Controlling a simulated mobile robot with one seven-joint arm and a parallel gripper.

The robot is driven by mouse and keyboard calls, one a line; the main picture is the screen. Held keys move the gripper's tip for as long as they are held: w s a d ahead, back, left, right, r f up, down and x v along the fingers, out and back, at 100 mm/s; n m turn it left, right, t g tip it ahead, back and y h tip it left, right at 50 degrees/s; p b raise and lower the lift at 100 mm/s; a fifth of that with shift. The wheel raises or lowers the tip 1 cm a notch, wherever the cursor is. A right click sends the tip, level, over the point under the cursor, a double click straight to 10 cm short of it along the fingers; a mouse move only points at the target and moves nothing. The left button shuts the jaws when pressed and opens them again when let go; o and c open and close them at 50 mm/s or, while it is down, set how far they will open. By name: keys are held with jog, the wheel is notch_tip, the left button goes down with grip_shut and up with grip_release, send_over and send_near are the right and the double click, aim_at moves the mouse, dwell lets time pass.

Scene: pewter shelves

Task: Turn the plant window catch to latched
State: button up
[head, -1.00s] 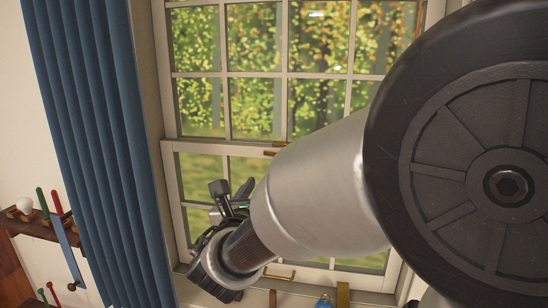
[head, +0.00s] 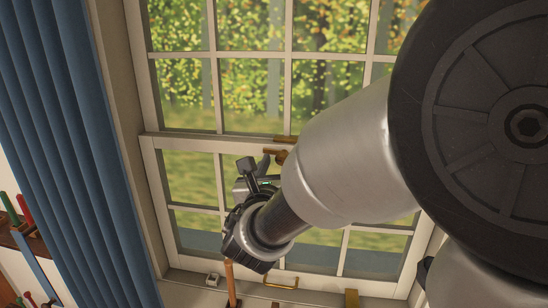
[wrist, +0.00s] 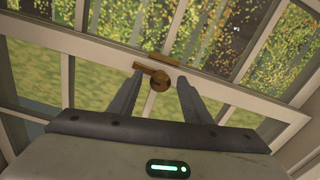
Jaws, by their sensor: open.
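The brass window catch (wrist: 159,82) is on the meeting rail of the sash window, with a round knob and a short bar reaching left. A brass keeper (wrist: 165,59) sits just beyond it on the upper sash. In the head view the catch (head: 281,155) shows beside my arm, partly hidden. My gripper (wrist: 160,78) is open, one finger on each side of the catch in the picture. I cannot tell whether the fingers touch it. The gripper (head: 257,164) also shows in the head view, close to the rail.
A blue curtain (head: 80,130) hangs left of the window. A brass handle (head: 282,284) is low on the lower sash. On the sill are a small white item (head: 212,280), an upright wooden stick (head: 230,282) and a brass-coloured block (head: 351,299). Tools hang at far left.

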jog(key=shift+s, duration=0.1)
jog(key=c, duration=1)
jog(key=shift+c, duration=0.2)
jog(key=shift+f+m+b, duration=0.1)
jog(key=shift+m+b, duration=0.2)
jog(key=shift+b, duration=0.4)
jog(key=m+b, duration=0.5)
jog(key=b, duration=0.4)
jog(key=m+b, duration=0.5)
jog(key=b, duration=0.4)
jog(key=m+b, duration=0.6)
jog(key=b, duration=0.3)
jog(key=shift+d, duration=0.25)
jog(key=shift+m, duration=0.3)
